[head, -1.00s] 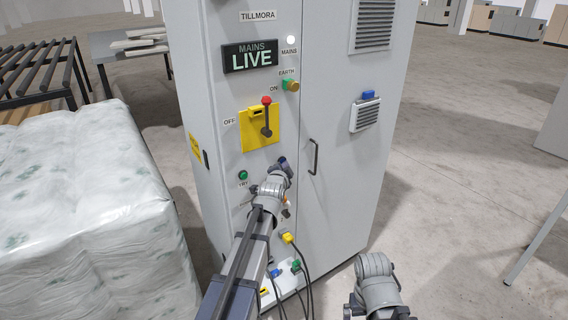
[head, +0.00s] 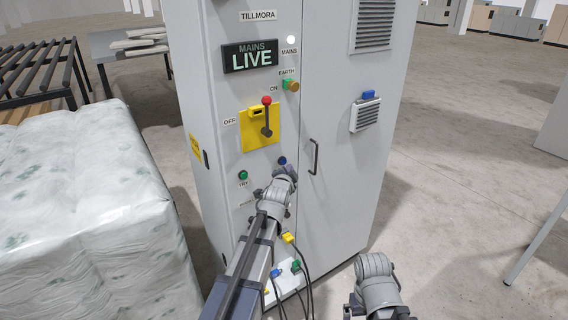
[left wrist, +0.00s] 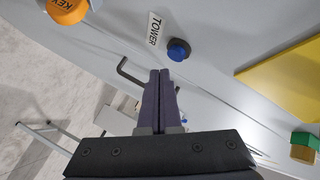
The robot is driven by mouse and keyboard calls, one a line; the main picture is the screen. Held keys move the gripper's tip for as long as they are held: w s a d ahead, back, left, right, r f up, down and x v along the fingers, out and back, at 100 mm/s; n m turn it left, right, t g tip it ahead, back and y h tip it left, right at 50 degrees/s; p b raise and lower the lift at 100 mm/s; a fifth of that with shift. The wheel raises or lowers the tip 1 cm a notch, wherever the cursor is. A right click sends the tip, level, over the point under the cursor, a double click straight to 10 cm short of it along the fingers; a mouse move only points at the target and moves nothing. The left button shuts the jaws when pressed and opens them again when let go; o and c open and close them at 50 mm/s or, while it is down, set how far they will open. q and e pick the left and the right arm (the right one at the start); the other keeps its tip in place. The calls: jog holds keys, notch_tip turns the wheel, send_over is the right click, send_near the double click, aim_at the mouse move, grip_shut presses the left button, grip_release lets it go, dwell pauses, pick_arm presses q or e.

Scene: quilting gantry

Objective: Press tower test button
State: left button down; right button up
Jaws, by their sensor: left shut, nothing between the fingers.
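The tower button is a round blue button (head: 282,161) on the grey cabinet front, below the yellow switch plate. In the left wrist view the blue button (left wrist: 178,50) sits beside a label reading TOWER (left wrist: 154,30). My left gripper (left wrist: 160,73) is shut and empty, its fingertips just short of the button in that picture. Whether they touch it cannot be told, but a gap shows between them in the picture. In the head view my left wrist hides the fingers.
The cabinet (head: 340,190) has a door handle (head: 314,157), a red-knobbed lever (head: 267,118), a green button (head: 243,176) and an orange key knob (left wrist: 67,8). Plugged cables (head: 306,270) hang low. A wrapped pallet (head: 80,210) stands left.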

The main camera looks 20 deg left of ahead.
pick_arm(q)
jog(key=s+d, duration=0.2)
jog(key=d, duration=0.1)
jog(key=shift+s+d, duration=0.2)
jog(key=shift+s, duration=0.15)
dwell(0.6)
jog(key=s+d+f+n+g+p, duration=0.1)
jog(key=s+d+f+n+g, duration=0.3)
jog(key=s+d+f+g, duration=0.6)
jog(key=s+d+g, duration=0.1)
jog(key=s, duration=0.6)
jog(key=s+d+f+n+g+p, duration=0.1)
jog(key=s+d+f+g, duration=0.1)
jog(key=s, duration=0.6)
jog(key=s+d+f+n+g+h, duration=0.1)
jog(key=s+d+f+g, duration=0.1)
jog(key=s, duration=0.7)
jog(key=shift+d+f, duration=0.25)
jog(key=shift+d, duration=0.2)
